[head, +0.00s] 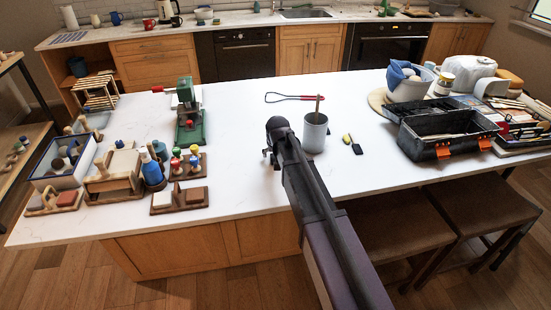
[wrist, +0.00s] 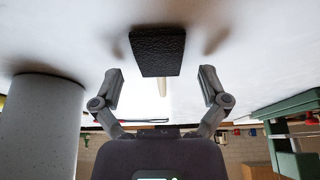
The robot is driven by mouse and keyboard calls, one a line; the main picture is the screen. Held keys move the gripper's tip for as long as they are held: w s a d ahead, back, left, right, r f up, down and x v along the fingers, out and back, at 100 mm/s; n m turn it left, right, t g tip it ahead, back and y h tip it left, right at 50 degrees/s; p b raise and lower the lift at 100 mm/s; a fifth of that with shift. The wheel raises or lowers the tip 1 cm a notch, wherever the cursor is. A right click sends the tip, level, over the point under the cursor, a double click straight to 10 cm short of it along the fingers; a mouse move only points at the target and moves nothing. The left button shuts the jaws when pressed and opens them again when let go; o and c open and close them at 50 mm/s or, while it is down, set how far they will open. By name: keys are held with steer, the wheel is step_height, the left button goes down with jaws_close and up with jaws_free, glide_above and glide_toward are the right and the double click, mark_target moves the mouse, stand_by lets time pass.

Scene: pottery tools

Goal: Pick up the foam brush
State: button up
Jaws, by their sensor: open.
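The foam brush shows in the wrist view as a black, rough-textured foam head (wrist: 157,50) with a short pale handle (wrist: 162,87) behind it. It lies on the white countertop, in line with the gap between my fingers. My gripper (wrist: 162,73) is open and empty, one finger on each side of that gap, apart from the foam.
A grey cup (head: 314,134) holding a tool stands close right of my gripper; it also shows in the wrist view (wrist: 38,125). A small yellow-and-black tool (head: 353,146) and black toolbox (head: 440,145) are farther right. A green press (head: 190,122) stands left. A red-handled wire tool (head: 293,97) lies behind.

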stand_by(0.4)
steer(key=c, duration=0.8)
steer(key=shift+c, duration=0.3)
steer(key=shift+r, duration=0.3)
step_height(320, 180, up, 3)
steer(key=p, duration=0.3)
steer(key=shift+s+d+r+p, duration=0.15)
steer(key=shift+r+p, duration=0.1)
steer(key=shift+p, duration=0.25)
steer(key=s+d, duration=0.2)
steer(key=s, duration=0.2)
steer(key=s+d, duration=0.2)
steer(key=s, duration=0.3)
steer(key=s+d+r+p, duration=0.1)
steer(key=s+d, duration=0.1)
steer(key=s, duration=0.3)
steer(key=shift+s+d, duration=0.1)
steer(key=shift+d, duration=0.15)
